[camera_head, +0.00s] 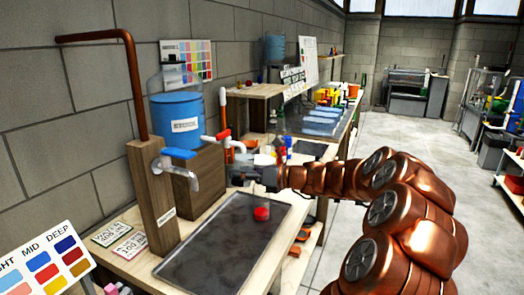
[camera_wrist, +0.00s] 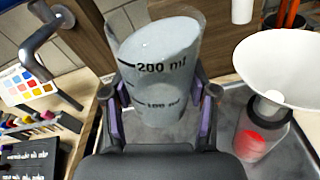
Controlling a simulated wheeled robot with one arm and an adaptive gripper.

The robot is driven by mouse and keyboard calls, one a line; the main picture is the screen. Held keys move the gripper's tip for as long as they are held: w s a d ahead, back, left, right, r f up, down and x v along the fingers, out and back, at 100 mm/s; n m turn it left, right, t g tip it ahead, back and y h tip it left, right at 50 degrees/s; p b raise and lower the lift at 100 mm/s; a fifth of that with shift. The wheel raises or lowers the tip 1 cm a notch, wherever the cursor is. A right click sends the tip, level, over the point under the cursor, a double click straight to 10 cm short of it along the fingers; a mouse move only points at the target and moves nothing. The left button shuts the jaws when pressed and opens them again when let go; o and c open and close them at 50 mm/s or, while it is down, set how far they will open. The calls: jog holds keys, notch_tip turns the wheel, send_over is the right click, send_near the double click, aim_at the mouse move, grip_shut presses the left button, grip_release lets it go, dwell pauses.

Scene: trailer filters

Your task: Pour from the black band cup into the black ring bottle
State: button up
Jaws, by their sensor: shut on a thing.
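My gripper (camera_wrist: 163,104) is shut on a clear measuring cup (camera_wrist: 160,62) with black marks reading 200 ml and 100 ml. Its purple-padded fingers press on both sides. The cup looks greyish and I cannot tell its fill level; no black band stands out. To its right, apart from it, a clear bottle (camera_wrist: 240,138) with red contents stands on the dark tray, with a wide white funnel (camera_wrist: 284,68) at its mouth. In the head view my gripper (camera_head: 258,178) is small, and red contents (camera_head: 261,213) show on the tray.
The dark tray (camera_head: 205,262) lies on a wooden bench. A wooden post with a blue-handled tap (camera_head: 180,154) stands at its left, near a blue water container (camera_head: 180,122). A red-handled tap (camera_head: 224,134) stands behind. The tray's front is clear.

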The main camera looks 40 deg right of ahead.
aim_at(246, 158)
jog(key=shift+w+d+r+m+p, duration=0.1)
jog(key=shift+d+r+m+p, duration=0.05)
jog(key=shift+m+p, duration=0.2)
jog(key=shift+w+d+r+m+y+p, duration=0.1)
jog(key=shift+d+r+m+p, duration=0.2)
jog(key=shift+r+m+p, duration=0.35)
jog(key=shift+w+d+r+m+y+p, duration=0.15)
jog(key=shift+d+r+m+p, duration=0.2)
jog(key=shift+r+p, duration=0.55)
jog(key=shift+w+d+r+m+y+p, duration=0.1)
jog(key=shift+d+r+m+p, duration=0.1)
jog(key=shift+r+m+p, duration=0.45)
dwell(1.2)
jog(key=shift+f+m, duration=0.2)
jog(key=shift+m, duration=0.5)
dwell(1.3)
jog(key=shift+f+m+t+b, duration=0.3)
jog(key=shift+m+b, duration=0.1)
jog(key=shift+m, duration=0.5)
dwell(1.4)
